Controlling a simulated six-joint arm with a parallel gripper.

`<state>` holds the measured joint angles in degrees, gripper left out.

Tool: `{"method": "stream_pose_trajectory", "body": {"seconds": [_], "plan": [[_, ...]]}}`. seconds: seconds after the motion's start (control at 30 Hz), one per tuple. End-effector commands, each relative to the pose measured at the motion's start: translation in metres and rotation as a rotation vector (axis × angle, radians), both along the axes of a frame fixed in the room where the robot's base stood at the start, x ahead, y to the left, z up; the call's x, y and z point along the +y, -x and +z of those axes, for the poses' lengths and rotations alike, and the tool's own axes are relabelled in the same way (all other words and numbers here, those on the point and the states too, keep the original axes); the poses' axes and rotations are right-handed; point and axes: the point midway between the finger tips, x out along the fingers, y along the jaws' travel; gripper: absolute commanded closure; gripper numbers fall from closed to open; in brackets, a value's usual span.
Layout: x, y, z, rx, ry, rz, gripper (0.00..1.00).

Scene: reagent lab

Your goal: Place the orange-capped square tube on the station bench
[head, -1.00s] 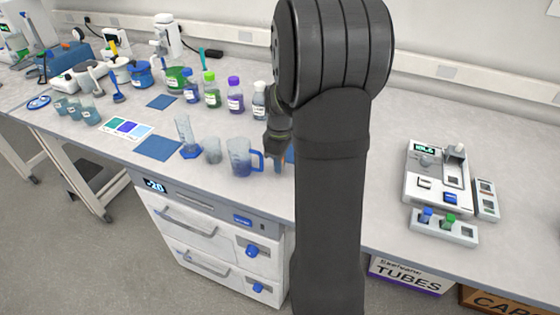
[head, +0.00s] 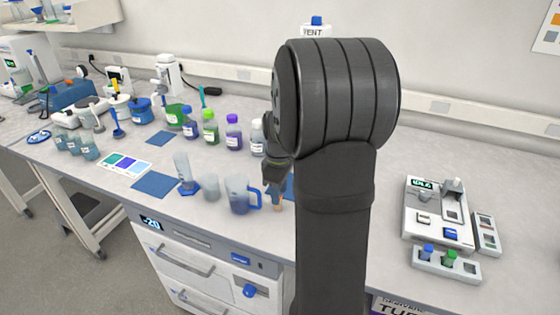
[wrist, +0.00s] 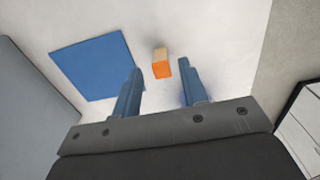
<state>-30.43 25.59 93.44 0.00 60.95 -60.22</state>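The orange-capped square tube (wrist: 161,68) shows in the wrist view, with its orange cap toward me and a tan body behind it. It is over the pale station bench (wrist: 205,40); I cannot tell whether it stands or lies. My gripper (wrist: 160,67) is open, with one blue finger on each side of the tube and a visible gap to both. In the head view my gripper (head: 275,186) is low over the bench, partly hidden by my own arm. A small tan-orange piece of the tube (head: 277,205) shows just below it.
A blue mat (wrist: 92,66) lies left of the tube. In the head view a handled beaker (head: 240,196) stands close to the left of my gripper, with several capped bottles (head: 233,134) behind. A white device (head: 423,235) stands at right. The bench's front edge is near.

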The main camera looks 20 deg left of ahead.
Motion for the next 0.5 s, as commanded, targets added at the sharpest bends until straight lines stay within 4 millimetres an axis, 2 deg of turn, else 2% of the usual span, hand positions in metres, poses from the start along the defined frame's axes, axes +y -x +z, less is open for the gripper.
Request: {"method": "stream_pose_trajectory", "body": {"seconds": [0.1, 0.3, 0.5], "plan": [[-0.003, -0.003, 0.032, -0.006, -0.003, -0.001, 0.61], [-0.003, -0.003, 0.081, -0.004, -0.002, 0.0, 0.61], [-0.003, -0.002, 0.118, -0.002, -0.001, 0.0, 0.61]]}}
